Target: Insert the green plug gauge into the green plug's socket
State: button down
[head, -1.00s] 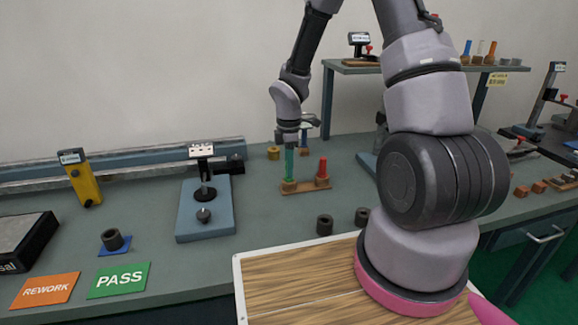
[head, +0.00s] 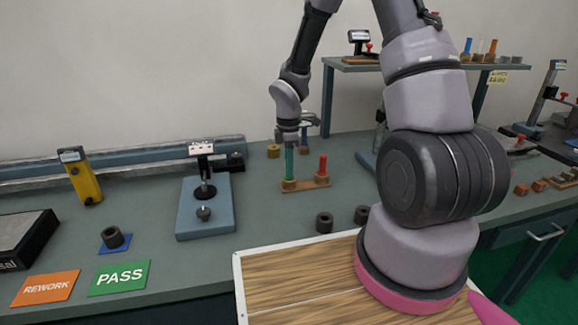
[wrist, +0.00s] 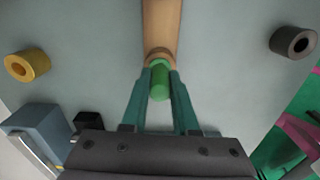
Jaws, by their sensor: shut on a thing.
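The green plug gauge (head: 289,164) stands upright at the left end of a small wooden holder (head: 307,185). My gripper (head: 289,148) is shut on its upper part from above. In the wrist view the green plug (wrist: 160,82) sits between the two teal fingers, with its far end at a round brown collar (wrist: 160,54) on the wooden strip (wrist: 160,22). The plug's lower end meets this collar. How deep it sits inside, if at all, is hidden. A red plug (head: 323,167) stands upright at the holder's right end.
A blue-based gauge stand (head: 206,215) is to the left. A raised shelf (head: 420,68) stands at the back right.

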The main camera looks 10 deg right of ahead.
jog(key=c, duration=0.6)
grip_release()
notch_tip(320, 180, up, 11)
jog(key=shift+f, duration=0.15)
jog(key=s+d+r+m+t+y, duration=0.1)
jog(key=s+d+r+m+t, duration=0.2)
jog(key=s+r+m, duration=0.6)
jog(key=s+d+r+m+t+y, duration=0.1)
jog(key=s+r+m+t, duration=0.3)
jog(key=s+r+m, duration=0.6)
notch_tip(320, 180, up, 6)
jog(key=d+m, duration=0.1)
jog(key=m, duration=0.1)
jog(key=shift+d+r+m, duration=0.25)
jog(key=shift+d+m, duration=0.05)
jog(key=shift+d, duration=0.1)
